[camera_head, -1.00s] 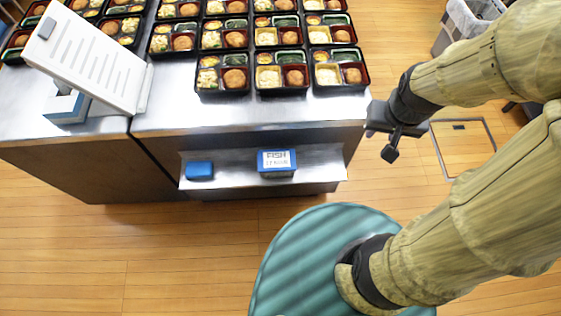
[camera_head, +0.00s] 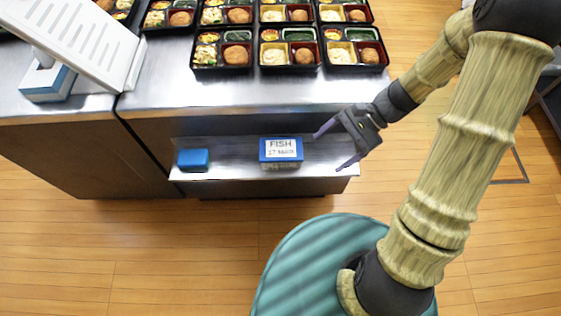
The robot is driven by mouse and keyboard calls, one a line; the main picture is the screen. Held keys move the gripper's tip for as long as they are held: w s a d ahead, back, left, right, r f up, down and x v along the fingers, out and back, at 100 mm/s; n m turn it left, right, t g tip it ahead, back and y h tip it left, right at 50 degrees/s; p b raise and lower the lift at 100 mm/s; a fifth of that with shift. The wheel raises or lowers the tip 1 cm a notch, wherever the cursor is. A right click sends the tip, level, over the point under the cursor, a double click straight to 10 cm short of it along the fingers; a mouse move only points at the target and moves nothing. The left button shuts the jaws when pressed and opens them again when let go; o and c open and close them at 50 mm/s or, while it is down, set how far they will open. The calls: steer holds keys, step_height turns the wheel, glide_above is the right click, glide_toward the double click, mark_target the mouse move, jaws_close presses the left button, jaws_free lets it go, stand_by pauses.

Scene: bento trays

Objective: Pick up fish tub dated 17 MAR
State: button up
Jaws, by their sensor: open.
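The fish tub (camera_head: 281,153) is a blue box with a white label on top reading FISH and what looks like 17 MAR. It sits on the low metal shelf (camera_head: 232,160) at the front of the counter. My gripper (camera_head: 326,149) is open and empty just to the right of the tub, its two fingers pointing left toward it. The fingers appear apart from the tub. The far finger ends near the tub's upper right side and the near finger ends lower right, over the shelf's right end.
A smaller plain blue block (camera_head: 193,160) lies on the shelf left of the tub. Filled bento trays (camera_head: 288,68) stand in rows on the steel counter (camera_head: 240,97) above. A white slatted stand (camera_head: 80,40) is at upper left. The shelf between block and tub is clear.

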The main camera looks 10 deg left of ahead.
steer(key=w+a+f+m+t+y+b, duration=0.1)
steer(key=w+a+f+m+y+b, duration=0.4)
steer(key=f+y, duration=0.4)
steer(key=w+m+b, duration=0.1)
steer(key=w+b, duration=0.1)
steer(key=shift+w+m, duration=0.4)
steer(key=shift+f, duration=0.1)
steer(key=b, duration=0.1)
glide_toward(281, 154)
steer(key=w+f, duration=0.1)
steer(key=a+f, duration=0.1)
steer(key=shift+w+f, duration=0.35)
steer(key=shift+x, duration=1)
steer(key=shift+a+r, duration=0.1)
steer(key=shift+a, duration=0.05)
